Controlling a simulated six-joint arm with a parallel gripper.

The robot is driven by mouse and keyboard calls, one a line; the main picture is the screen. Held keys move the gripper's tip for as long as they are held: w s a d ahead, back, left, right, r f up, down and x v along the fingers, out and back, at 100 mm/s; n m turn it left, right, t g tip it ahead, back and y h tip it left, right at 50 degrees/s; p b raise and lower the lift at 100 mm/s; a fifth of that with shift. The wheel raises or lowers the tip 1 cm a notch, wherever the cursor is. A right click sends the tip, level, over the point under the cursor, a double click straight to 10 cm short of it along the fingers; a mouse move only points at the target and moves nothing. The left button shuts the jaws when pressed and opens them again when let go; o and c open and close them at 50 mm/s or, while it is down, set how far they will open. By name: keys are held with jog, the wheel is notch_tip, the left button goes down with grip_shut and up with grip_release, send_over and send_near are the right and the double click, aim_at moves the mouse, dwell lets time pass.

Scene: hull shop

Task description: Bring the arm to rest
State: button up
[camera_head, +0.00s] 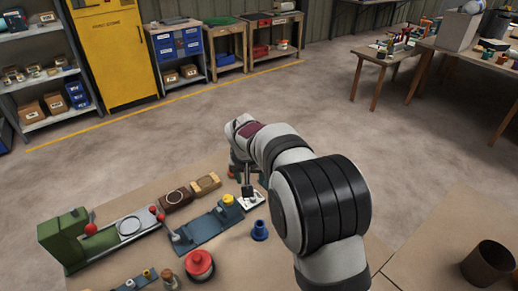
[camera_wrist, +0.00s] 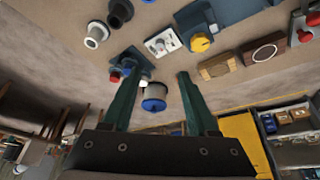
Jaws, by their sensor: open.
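My gripper (camera_wrist: 157,64) shows in the wrist view with its two dark green fingers apart and nothing held between them. In the head view my gripper (camera_head: 247,190) hangs over the far edge of the workbench (camera_head: 215,262), next to a small white plate (camera_head: 254,200); the arm partly hides it. I cannot tell whether the fingers touch anything.
A blue plate with a yellow knob (camera_head: 228,199), a blue funnel-shaped piece (camera_head: 260,230), a red spool (camera_head: 199,264), wooden blocks (camera_head: 206,184) and a green machine (camera_head: 68,240) crowd the bench's left. A brown cup (camera_head: 488,263) stands at right. Open floor lies beyond.

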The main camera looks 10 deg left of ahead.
jog(key=s+d+r+m+g, duration=0.1)
jog(key=s+d+r+m, duration=0.15)
jog(key=s+d, duration=0.4)
jog(key=s+d+r+m+g, duration=0.1)
jog(key=s+d+r, duration=0.3)
jog(key=s+d, duration=0.3)
jog(key=s+d+f+m+g+y, duration=0.1)
jog(key=s+d+m+g, duration=0.1)
jog(key=s, duration=2.1)
jog(key=shift+s+d+f+m+g, duration=0.2)
jog(key=shift+s+d+m+g, duration=0.15)
jog(key=shift+d+m, duration=0.2)
